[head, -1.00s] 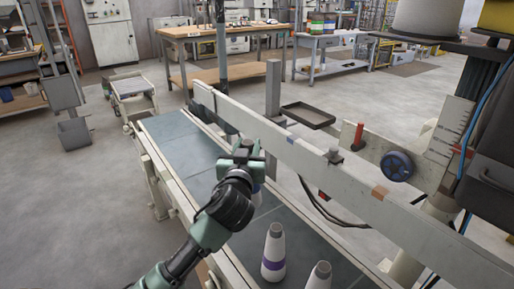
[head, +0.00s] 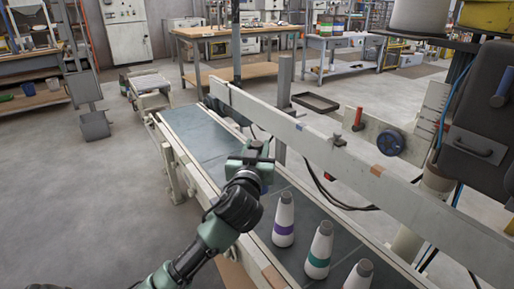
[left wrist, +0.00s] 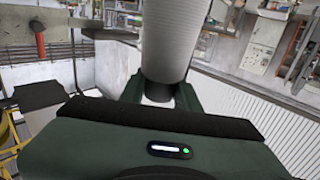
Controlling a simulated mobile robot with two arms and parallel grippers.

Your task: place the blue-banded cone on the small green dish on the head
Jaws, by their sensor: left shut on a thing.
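My left gripper (head: 258,152) is over the conveyor belt, shut on a pale cone. In the left wrist view that ribbed white cone (left wrist: 172,40) stands between the fingers, with its narrow dark end at the jaws. In the head view the gripper and wrist hide most of it; a small blue patch (head: 265,189) shows beneath, likely its band. The small green dish cannot be made out in either view. My right gripper is not in view.
On the belt (head: 205,140) stand a purple-banded cone (head: 284,222), a teal-banded cone (head: 319,250) and a third cone (head: 360,276), cut off below. A pale guard rail (head: 340,165) runs beside them. A black tray (head: 315,102) lies beyond the rail.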

